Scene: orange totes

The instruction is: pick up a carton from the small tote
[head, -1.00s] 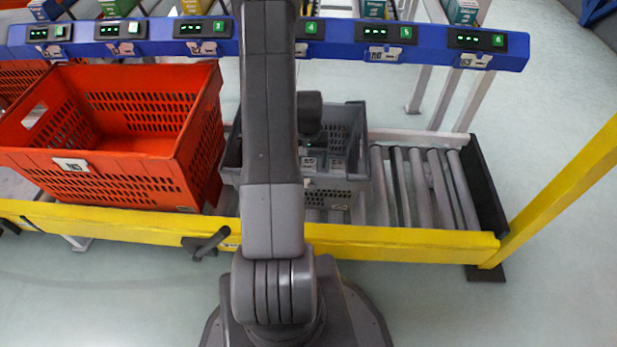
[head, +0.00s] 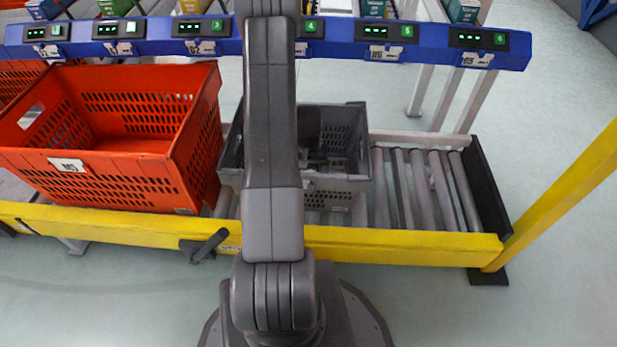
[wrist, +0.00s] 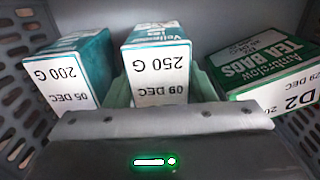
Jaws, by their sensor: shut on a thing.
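The small grey tote (head: 345,185) stands on the roller conveyor, partly hidden behind my arm in the head view. My gripper (wrist: 163,92) is down inside it, shut on the middle carton (wrist: 160,68), a teal and white box marked 250 G and 09 DEC. Pale green fingers show at both sides of this carton; their tips are hidden. A teal carton (wrist: 68,75) marked 200 G stands to its left. A green and white tea bags carton (wrist: 270,62) lies tilted to its right. In the head view the cartons are too small and dark to make out.
A large orange tote (head: 110,170) stands close left of the grey tote. Bare rollers (head: 420,190) lie to the right. A yellow rail (head: 400,246) runs in front and a blue beam with lit displays (head: 345,40) runs behind. A yellow post (head: 565,195) rises at right.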

